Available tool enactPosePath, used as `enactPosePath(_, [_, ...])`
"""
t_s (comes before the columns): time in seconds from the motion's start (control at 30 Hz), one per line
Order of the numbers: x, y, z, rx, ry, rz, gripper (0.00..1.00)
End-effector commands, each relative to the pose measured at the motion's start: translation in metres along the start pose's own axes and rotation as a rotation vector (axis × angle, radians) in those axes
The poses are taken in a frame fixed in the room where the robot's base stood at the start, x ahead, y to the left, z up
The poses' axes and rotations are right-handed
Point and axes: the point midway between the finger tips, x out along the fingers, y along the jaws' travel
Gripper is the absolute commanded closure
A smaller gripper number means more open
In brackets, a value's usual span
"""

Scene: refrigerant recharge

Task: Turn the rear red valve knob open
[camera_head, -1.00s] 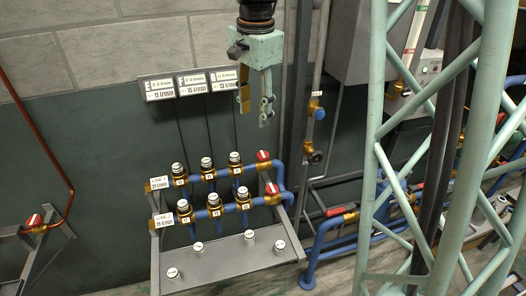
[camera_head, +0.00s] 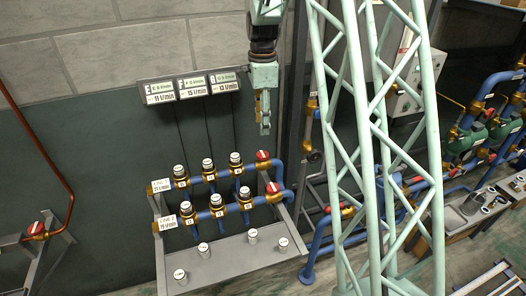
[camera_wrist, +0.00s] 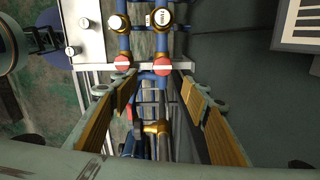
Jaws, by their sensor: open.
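The rear red valve knob (camera_head: 262,155) sits at the right end of the rear blue pipe row in the head view. The front red knob (camera_head: 272,188) sits below it on the front row. In the wrist view the rear knob (camera_wrist: 162,66) is the right one, nearer the wall, and the front knob (camera_wrist: 122,63) is left of it. My gripper (camera_head: 262,122) hangs above the rear knob in the head view, pointing down and apart from it. In the wrist view my gripper (camera_wrist: 155,92) is open, with nothing between its fingers.
Several brass valves with white-topped knobs (camera_head: 208,163) line both rows left of the red knobs. A grey plate (camera_head: 225,262) with several white knobs lies in front. Display boxes (camera_head: 190,87) hang on the wall behind. Another red knob (camera_head: 36,228) is at far left.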

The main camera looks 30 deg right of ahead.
Motion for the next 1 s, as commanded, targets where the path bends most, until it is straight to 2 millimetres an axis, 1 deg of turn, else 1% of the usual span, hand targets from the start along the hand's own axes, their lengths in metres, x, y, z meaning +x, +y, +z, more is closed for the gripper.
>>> enactPosePath(0.1, [0.008,-0.006,-0.003,0.028,0.0,0.005,0.57])
enactPosePath(0.2, [0.01,-0.008,-0.004,0.041,0.0,0.006,0.57])
enactPosePath(0.6, [0.011,-0.009,-0.004,0.043,0.0,0.007,0.57])
enactPosePath(0.77, [0.015,-0.008,-0.004,0.043,0.0,0.008,0.57])
enactPosePath(0.87, [0.021,-0.008,-0.004,0.042,0.0,0.008,0.57])
enactPosePath(1.0, [0.034,-0.008,-0.004,0.042,0.0,0.01,0.57])
